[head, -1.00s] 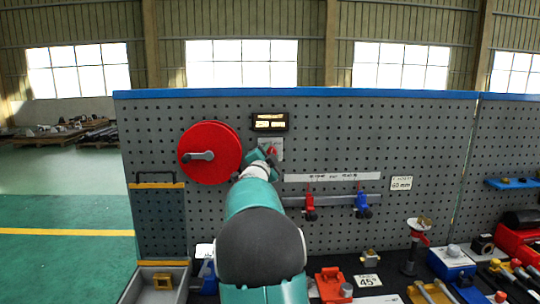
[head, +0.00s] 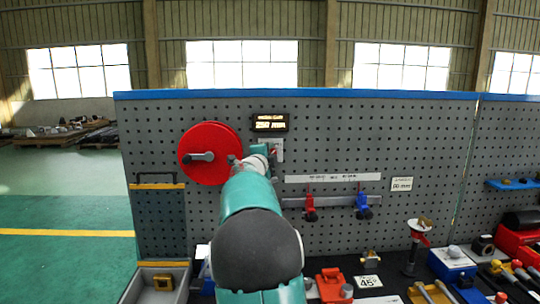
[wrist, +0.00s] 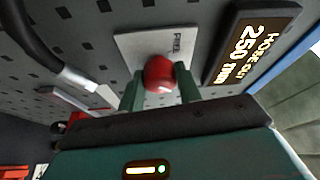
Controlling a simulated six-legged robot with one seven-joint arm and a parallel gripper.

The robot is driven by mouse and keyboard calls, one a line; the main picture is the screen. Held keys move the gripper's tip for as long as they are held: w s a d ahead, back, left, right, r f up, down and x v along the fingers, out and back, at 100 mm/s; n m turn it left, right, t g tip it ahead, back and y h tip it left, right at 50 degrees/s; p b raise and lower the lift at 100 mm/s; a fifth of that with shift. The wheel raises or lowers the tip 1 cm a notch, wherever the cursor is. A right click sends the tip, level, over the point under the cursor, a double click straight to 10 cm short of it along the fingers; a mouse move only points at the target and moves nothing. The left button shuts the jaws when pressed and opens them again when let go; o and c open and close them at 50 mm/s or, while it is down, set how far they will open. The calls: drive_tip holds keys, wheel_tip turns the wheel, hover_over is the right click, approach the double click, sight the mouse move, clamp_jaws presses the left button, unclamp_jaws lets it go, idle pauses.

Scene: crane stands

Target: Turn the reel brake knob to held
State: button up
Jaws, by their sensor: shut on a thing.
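The red brake knob (wrist: 158,72) sits on a pale plate (wrist: 128,44) on the pegboard, with partly readable lettering beside it. The green fingers of my gripper (wrist: 159,88) stand on both sides of the knob and are shut on it. In the head view my gripper (head: 264,152) is at the small plate (head: 279,146), right of the red reel (head: 224,136), and mostly hides the knob. The reel carries a grey crank handle. I cannot tell which setting the knob points to.
A dark display (head: 270,122) above the plate reads 250 mm, close to my gripper in the wrist view. A pale ruler strip (head: 333,178) and a rail with red (head: 310,206) and blue (head: 362,205) clamps are to the right. Tools crowd the bench below.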

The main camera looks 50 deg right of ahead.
drive_tip(key=shift+f, duration=0.1)
drive_tip(key=o, duration=1)
drive_tip(key=shift+a, duration=0.1)
drive_tip(key=v, duration=1.3)
drive_tip(key=shift+a, duration=0.3)
drive_tip(key=shift+s, duration=0.1)
